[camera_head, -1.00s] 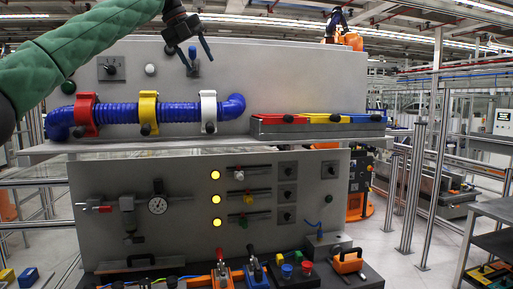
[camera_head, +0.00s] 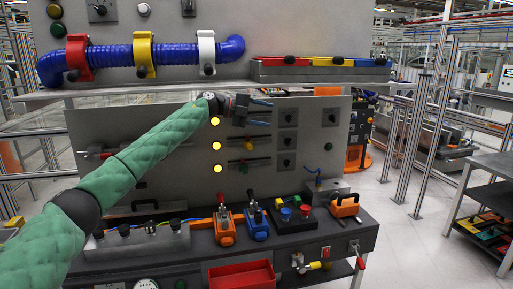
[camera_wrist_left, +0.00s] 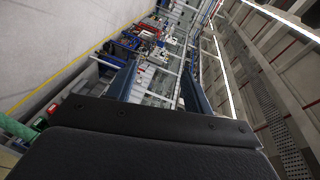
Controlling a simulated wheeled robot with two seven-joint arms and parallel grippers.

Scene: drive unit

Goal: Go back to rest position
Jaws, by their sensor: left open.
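My left arm with its green sleeve comes in from the left in the head view. The left gripper (camera_head: 262,112) is in front of the grey upright panel (camera_head: 100,130), below the shelf and right of the yellow lamps. Its two blue fingers point right and stand apart with nothing between them. The left wrist view also shows the fingers of this gripper (camera_wrist_left: 158,75) spread, with the hall far beyond them. My right gripper is not in view.
A blue hose (camera_head: 180,54) in red, yellow and white clamps runs above the shelf. A lower bench holds orange (camera_head: 224,228) and blue (camera_head: 257,226) levers, buttons and a red tray (camera_head: 241,274). Open floor (camera_head: 400,240) lies to the right, before a dark shelf rack (camera_head: 495,200).

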